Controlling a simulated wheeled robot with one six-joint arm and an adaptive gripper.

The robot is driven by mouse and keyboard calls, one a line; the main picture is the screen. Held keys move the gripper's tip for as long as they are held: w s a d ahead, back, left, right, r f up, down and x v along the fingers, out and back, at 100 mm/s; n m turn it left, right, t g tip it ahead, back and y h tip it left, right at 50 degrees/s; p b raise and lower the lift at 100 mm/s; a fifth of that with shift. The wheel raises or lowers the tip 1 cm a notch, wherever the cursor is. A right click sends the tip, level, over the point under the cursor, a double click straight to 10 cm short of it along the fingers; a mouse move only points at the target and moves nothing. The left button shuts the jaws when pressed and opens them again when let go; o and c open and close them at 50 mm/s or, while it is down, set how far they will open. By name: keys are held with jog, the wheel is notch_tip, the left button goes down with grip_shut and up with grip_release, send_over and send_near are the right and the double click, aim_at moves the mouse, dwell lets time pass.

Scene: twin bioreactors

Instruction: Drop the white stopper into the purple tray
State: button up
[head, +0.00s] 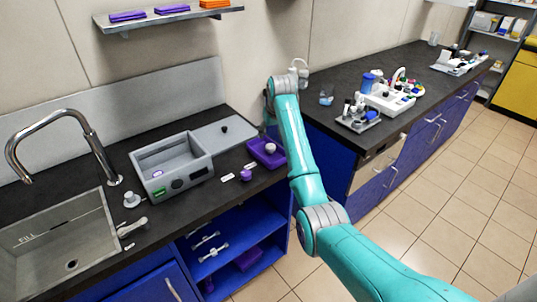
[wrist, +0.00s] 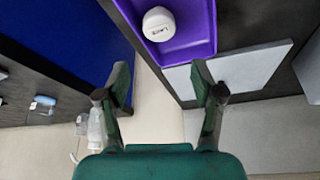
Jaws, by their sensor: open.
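The white stopper (wrist: 159,24), a rounded white piece with small dark marks on its top, sits inside the purple tray (wrist: 196,48) in the wrist view. In the head view the stopper (head: 269,147) shows as a small pale ball in the purple tray (head: 281,161) on the dark counter, left of my arm. My gripper (wrist: 162,82) is open, with nothing between its fingers. In the wrist view the stopper lies beyond the fingertips, apart from them. In the head view I cannot make out the fingers.
A grey water bath (head: 172,165) and a flat grey plate (head: 222,132) lie left of the tray. A purple cap (head: 245,175) and white labels lie in front. A sink (head: 60,240) is at far left. Labware (head: 385,100) stands on the right counter, across a gap.

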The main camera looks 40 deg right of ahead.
jog(key=v, duration=1.2)
